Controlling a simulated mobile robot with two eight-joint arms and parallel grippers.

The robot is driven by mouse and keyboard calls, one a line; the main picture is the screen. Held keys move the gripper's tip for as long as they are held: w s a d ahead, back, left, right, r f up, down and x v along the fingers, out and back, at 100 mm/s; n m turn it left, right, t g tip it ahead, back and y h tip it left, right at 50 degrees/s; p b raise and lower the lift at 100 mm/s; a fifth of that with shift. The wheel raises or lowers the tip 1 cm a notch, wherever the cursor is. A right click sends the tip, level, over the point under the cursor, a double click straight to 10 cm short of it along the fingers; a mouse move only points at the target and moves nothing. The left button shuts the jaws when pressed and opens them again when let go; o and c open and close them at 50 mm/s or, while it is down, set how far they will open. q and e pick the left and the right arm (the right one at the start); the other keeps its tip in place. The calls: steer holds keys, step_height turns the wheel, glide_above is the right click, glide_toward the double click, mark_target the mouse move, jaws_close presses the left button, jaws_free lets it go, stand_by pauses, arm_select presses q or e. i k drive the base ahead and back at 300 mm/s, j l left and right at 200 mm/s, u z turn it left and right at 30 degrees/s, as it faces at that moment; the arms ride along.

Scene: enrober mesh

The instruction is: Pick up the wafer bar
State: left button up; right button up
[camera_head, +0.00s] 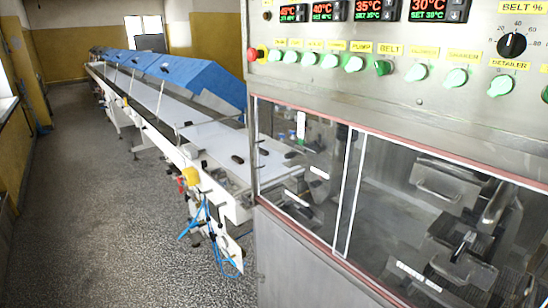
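A small dark bar (237,158), which looks like a wafer bar, lies on the white conveyor belt (212,137) near its close end. A second small dark piece (264,151) lies a little to its right on the belt. Another dark piece (188,124) shows farther up the belt, too small to tell what it is. Neither of my grippers is in view, and nothing is seen touching the bars.
A large steel machine with a control panel (420,60) and glass windows (300,165) fills the right side. Blue covers (195,75) stand over the far conveyor. A yellow knob (190,176) and blue hoses (205,222) sit at its near edge. The speckled floor (90,200) at left is clear.

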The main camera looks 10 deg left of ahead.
mark_target(239, 161)
steer(key=i+j+z, duration=0.4)
steer(key=j, duration=0.2)
steer(key=j+z, duration=0.25)
steer(key=i+j, duration=0.1)
steer(key=j, duration=0.3)
steer(key=i+j+z, duration=0.1)
steer(key=j, duration=0.25)
steer(key=i+j, duration=0.1)
steer(key=j, duration=0.3)
steer(key=i+j, duration=0.15)
steer(key=j, duration=0.15)
steer(key=i+j, duration=0.15)
steer(key=j, duration=0.2)
steer(key=i+j, duration=0.15)
steer(key=j, duration=0.15)
steer(key=i+j, duration=0.1)
steer(key=i, duration=0.25)
steer(key=l+z, duration=0.05)
